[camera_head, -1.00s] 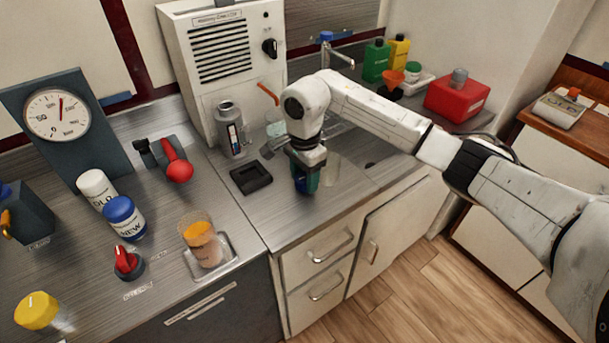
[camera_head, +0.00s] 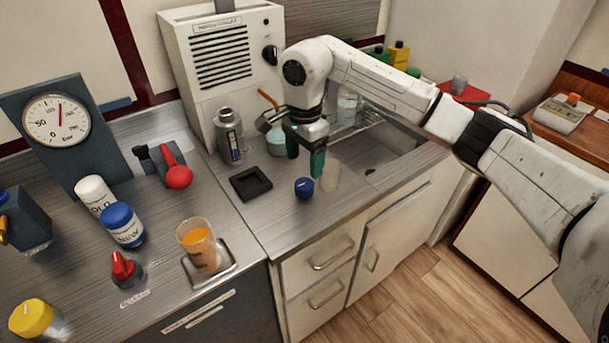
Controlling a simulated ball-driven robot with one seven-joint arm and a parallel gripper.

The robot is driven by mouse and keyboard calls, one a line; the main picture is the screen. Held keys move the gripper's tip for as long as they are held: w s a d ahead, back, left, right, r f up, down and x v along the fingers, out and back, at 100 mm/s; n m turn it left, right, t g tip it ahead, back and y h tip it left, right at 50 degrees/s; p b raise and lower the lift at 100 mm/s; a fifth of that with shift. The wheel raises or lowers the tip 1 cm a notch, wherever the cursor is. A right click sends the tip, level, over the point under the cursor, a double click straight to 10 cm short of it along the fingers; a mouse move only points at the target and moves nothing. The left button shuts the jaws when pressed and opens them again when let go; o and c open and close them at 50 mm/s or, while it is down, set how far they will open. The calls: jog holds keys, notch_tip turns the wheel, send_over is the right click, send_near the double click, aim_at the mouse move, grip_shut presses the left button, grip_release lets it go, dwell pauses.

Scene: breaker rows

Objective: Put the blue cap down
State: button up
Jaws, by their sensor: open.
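The blue cap (camera_head: 304,188) rests on the metal counter (camera_head: 285,215), near its front edge and right of a black square tray. My gripper (camera_head: 305,165) is above and slightly behind the cap. Its two green fingers are spread apart, with nothing between them. The cap stands clear of the fingers.
The black square tray (camera_head: 251,183) lies left of the cap. A grey bottle (camera_head: 229,137) stands behind the tray. A beaker with orange liquid (camera_head: 199,247) and a blue-capped NEW jar (camera_head: 123,225) are farther left.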

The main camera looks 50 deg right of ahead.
jog(key=shift+r, duration=2.2)
